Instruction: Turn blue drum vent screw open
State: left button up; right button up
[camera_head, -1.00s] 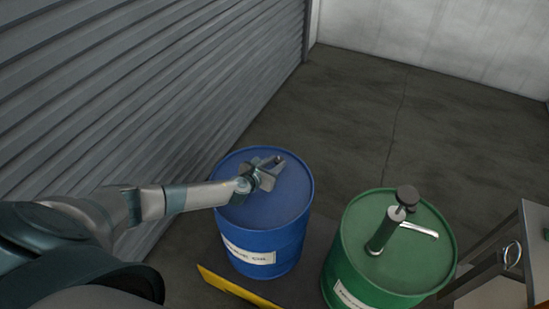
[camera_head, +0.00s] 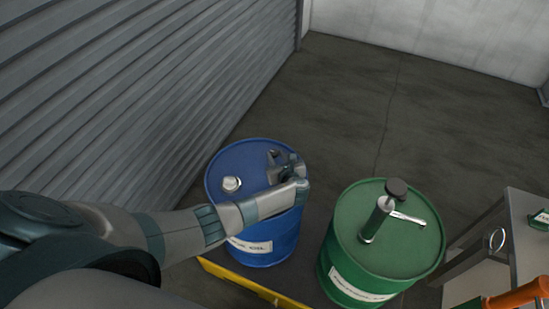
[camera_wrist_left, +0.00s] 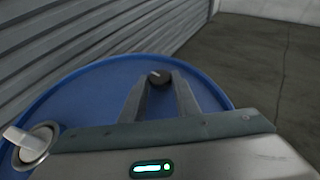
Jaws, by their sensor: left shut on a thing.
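The blue drum (camera_head: 225,208) stands at the middle left of the head view, and its blue top (camera_wrist_left: 75,95) fills the middle of the wrist view. The vent screw (camera_wrist_left: 159,77) is a small dark round knob with a light mark, near the far rim of the drum top. My left gripper (camera_head: 274,165) is over the right part of the top. In the wrist view its two fingers (camera_wrist_left: 160,86) stand on either side of the knob, shut on it. The gripper hides the screw in the head view. My right gripper is not in view.
A silver bung cap (camera_head: 231,184) sits on the drum top to the left. A green drum (camera_head: 345,220) with a hand pump (camera_head: 378,218) stands to the right. A yellow edge (camera_head: 245,286) runs below the drums. The floor behind is clear.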

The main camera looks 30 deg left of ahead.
pick_arm(q)
jog(key=shift+w+n+g+y, duration=0.15)
jog(key=shift+n+g+y, duration=0.2)
jog(key=shift+n, duration=0.25)
jog(key=o, duration=1)
jog(key=shift+o, duration=0.2)
jog(key=shift+d, duration=0.1)
jog(key=shift+v, duration=0.85)
jog(key=b+v, duration=0.1)
jog(key=v, duration=1.4)
jog(key=shift+d+r, duration=0.15)
jog(key=shift+d, duration=0.1)
